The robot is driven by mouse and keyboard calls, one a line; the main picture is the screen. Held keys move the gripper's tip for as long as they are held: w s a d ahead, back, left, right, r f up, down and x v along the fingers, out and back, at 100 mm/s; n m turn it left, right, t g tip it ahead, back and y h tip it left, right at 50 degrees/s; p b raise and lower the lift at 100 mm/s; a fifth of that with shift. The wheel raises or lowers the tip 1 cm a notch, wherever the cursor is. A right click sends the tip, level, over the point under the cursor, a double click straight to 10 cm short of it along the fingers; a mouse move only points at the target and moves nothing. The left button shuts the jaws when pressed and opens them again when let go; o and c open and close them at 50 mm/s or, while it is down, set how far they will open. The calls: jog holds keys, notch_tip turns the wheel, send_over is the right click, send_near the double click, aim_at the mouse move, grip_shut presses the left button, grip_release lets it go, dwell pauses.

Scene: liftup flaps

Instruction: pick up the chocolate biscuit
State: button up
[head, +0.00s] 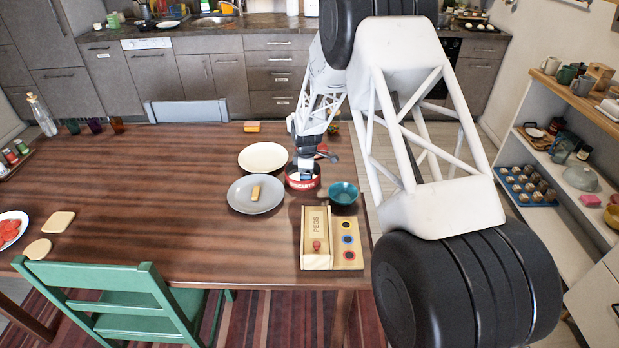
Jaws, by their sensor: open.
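My gripper (306,172) points down at the mouth of a red round tin (302,185) labelled "BISCUITS", on the right part of the wooden table. It is open; its fingertips are small here and partly hidden by the arm, and I cannot tell how deep they reach. I cannot make out a chocolate biscuit; the inside of the tin is mostly covered by my gripper. A tan finger-shaped biscuit (256,193) lies on the grey plate (241,204) left of the tin.
A cream plate (262,156) lies behind the grey one. A teal bowl (343,194) stands close right of the tin. A wooden "PEGS" box (317,238) is in front. A green chair (130,298) stands at the front edge. The table's middle (160,190) is clear.

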jog(key=shift+c, duration=0.4)
jog(key=c, duration=0.5)
jog(key=shift+r, duration=0.15)
notch_tip(320, 180, up, 10)
dwell(0.6)
dwell(0.4)
